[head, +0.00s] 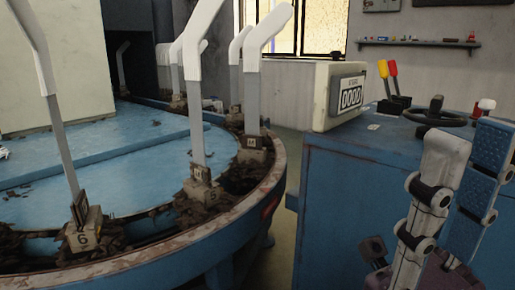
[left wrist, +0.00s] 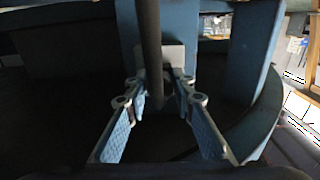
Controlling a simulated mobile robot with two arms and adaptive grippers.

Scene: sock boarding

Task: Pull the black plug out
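I cannot make out the black plug for sure in either view. A small dark block (head: 372,248) shows low in front of the blue cabinet (head: 340,205); I cannot tell whether it is the plug or part of my gripper. My right gripper (head: 472,138) is at the lower right of the head view, close to the camera, in front of the cabinet. Its fingers point up and stand apart, with nothing seen between the tips. My left gripper (left wrist: 163,145) shows in the left wrist view, fingers spread and nothing seen between the tips. A dark upright bar (left wrist: 149,45) shows beyond its base.
A round blue machine (head: 185,252) with several white-topped upright posts (head: 197,105) fills the left. On the cabinet are a counter box (head: 338,95), red and yellow levers (head: 388,78) and a black handwheel (head: 437,117). Floor (head: 285,190) shows between machine and cabinet.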

